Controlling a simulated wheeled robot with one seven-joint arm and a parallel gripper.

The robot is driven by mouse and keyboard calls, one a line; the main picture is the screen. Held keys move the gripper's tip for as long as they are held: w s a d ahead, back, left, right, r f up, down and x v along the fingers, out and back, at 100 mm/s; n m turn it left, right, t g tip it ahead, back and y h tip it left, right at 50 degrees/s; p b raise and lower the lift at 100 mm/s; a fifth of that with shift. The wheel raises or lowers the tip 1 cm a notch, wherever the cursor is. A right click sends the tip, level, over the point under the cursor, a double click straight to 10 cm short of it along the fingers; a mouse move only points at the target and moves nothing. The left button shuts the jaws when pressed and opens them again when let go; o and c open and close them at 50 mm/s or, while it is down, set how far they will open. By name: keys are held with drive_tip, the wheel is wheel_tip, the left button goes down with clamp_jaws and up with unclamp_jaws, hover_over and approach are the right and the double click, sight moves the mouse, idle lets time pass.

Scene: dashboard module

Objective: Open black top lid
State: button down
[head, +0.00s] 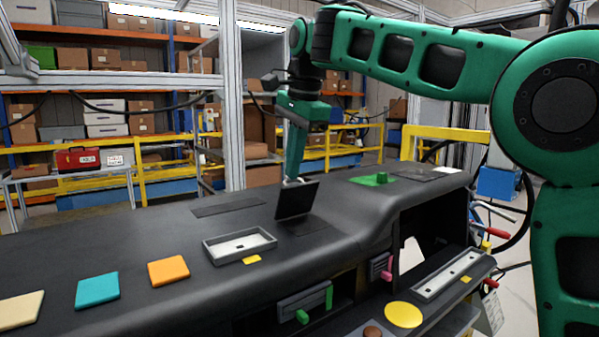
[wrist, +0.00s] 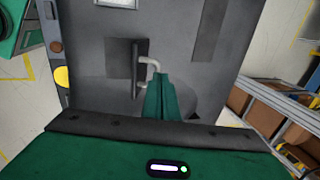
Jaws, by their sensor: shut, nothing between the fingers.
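The black top lid (head: 297,201) stands raised and tilted on top of the dashboard, beside a dark flat rectangle at its base. In the wrist view, the lid (wrist: 138,66) is seen nearly edge-on, with a pale grey curved handle (wrist: 152,64) on its right face. My green gripper (head: 294,178) points down at the lid's upper edge, and its tip hides part of the handle in the head view. In the wrist view, my gripper (wrist: 160,78) is shut and empty, its fingertips just below the handle. I cannot tell whether they touch it.
The dashboard (head: 150,230) carries a grey-framed tray (head: 240,246), an orange square (head: 168,270), a teal square (head: 97,290) and a green block (head: 376,179) on a green plate. Metal posts (head: 232,110) and shelves stand behind.

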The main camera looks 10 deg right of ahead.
drive_tip(key=shift+w+a+f, duration=0.15)
drive_tip(key=shift+w+a, duration=0.25)
drive_tip(key=shift+w, duration=0.3)
drive_tip(key=shift+w+a+f, duration=0.1)
drive_tip(key=shift+w+a, duration=0.3)
drive_tip(key=shift+w, duration=0.25)
drive_tip(key=shift+r, duration=0.1)
